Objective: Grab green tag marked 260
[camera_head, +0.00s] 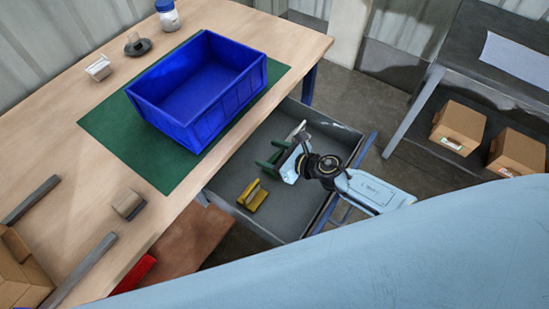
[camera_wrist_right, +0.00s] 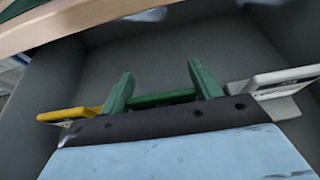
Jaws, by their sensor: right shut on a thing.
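In the right wrist view the green piece (camera_wrist_right: 160,97) rises just beyond the dark edge of my right gripper. No number is readable on the green piece. A yellow piece (camera_head: 252,195) lies left of it, and a white-grey piece (camera_head: 297,131) is behind it. My left gripper is not in view.
The wooden table (camera_head: 60,130) stands left of the drawer, with a blue bin (camera_head: 228,112) on a green mat (camera_head: 110,125). The drawer walls close in around the gripper. Cardboard boxes (camera_head: 458,127) sit on a shelf at right.

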